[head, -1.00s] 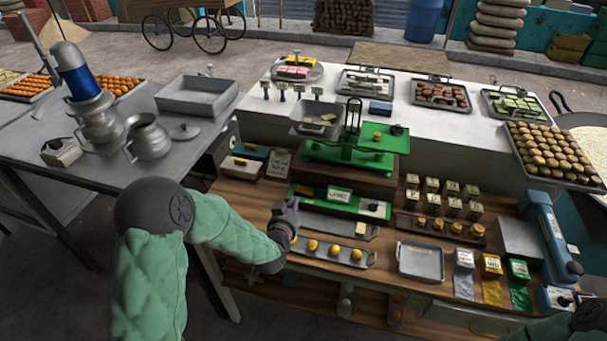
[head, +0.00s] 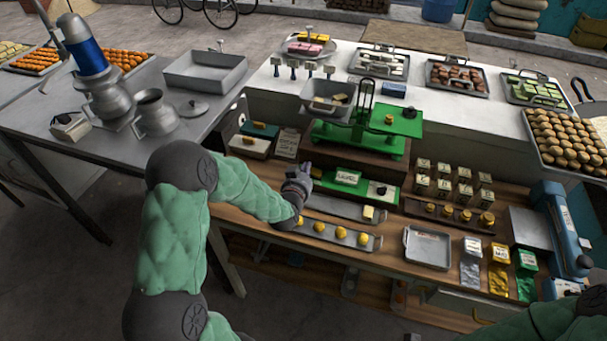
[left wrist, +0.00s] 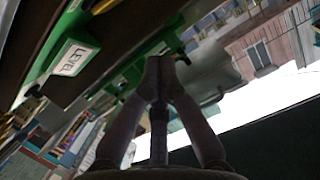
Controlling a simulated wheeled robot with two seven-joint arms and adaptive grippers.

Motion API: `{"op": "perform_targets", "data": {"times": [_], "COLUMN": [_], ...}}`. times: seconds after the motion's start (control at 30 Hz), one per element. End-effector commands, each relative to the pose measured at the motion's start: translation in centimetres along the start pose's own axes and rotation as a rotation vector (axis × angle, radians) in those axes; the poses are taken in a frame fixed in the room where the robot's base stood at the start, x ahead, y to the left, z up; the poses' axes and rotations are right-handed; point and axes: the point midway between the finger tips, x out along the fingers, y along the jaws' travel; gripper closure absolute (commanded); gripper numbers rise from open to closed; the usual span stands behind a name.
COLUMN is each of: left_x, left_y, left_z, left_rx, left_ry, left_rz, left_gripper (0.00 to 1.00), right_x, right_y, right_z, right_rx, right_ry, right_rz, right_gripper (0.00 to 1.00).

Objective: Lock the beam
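The green balance scale (head: 385,146) stands on the wooden bench, with a metal pan (head: 330,95) on its left and a green plate (head: 398,119) on its right. In front of it lies a long green box (head: 362,196) with a white label reading "LEVEL" and a dark knob (head: 381,190) near its right end. My left gripper (head: 304,172) is just at the left end of this box, beside a small yellow piece (head: 316,173). In the left wrist view its fingertips (left wrist: 160,68) meet, with nothing visible between them. My right gripper is out of view.
A grey strip (head: 340,208), labelled weights (head: 445,186) and an empty tray (head: 428,247) are nearby. The white counter (head: 430,110) rises behind the scale.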

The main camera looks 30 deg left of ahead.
Motion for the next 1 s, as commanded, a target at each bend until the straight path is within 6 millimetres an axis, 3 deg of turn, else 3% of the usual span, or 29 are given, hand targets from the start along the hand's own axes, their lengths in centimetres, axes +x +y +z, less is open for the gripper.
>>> {"op": "perform_targets", "data": {"times": [0.33, 0.6, 1.0], "left_x": [5.6, 6.2, 6.2], "left_y": [0.1, 0.0, 0.0], "left_z": [0.5, 3.5, 3.9], "left_rx": [0.0, 0.0, 0.0], "left_ry": [-0.003, 0.0, 0.0], "left_rz": [0.001, 0.0, 0.001], "left_gripper": [1.0, 1.0, 1.0], "right_x": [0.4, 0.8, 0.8], "right_y": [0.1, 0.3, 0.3], "right_z": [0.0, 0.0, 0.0], "right_rx": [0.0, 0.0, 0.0], "right_ry": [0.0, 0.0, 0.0], "right_rz": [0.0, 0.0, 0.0], "right_gripper": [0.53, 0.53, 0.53]}}
